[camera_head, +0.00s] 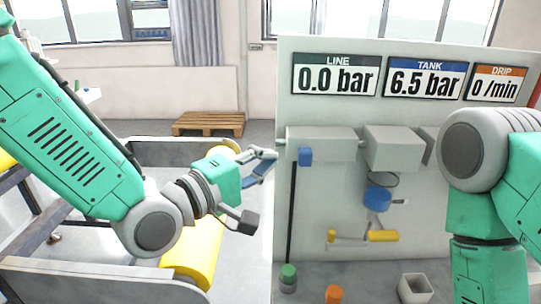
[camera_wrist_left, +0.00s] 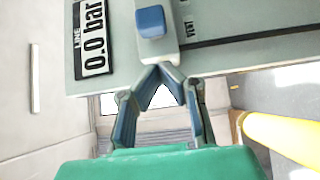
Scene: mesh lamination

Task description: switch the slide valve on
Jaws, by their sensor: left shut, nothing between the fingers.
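A blue block (camera_head: 305,156), which looks like the slide valve's sliding part, sits on the left end of a grey housing (camera_head: 325,143) on the upright panel. In the left wrist view the blue block (camera_wrist_left: 151,21) is just beyond the fingertips, with a gap below it. My left gripper (camera_head: 268,162) is left of the panel, its fingers pointing toward it. In the left wrist view its fingertips (camera_wrist_left: 160,68) meet and hold nothing. The LINE display (camera_head: 335,79) reads 0.0 bar. My right arm covers part of the panel's right side; its gripper is out of sight.
The TANK display (camera_head: 425,84) reads 6.5 bar and the DRIP display (camera_head: 496,88) reads 0 /min. A blue cup-like part (camera_head: 378,198) and a yellow-handled valve (camera_head: 382,236) are lower on the panel. A yellow roller (camera_head: 197,250) lies under my left arm.

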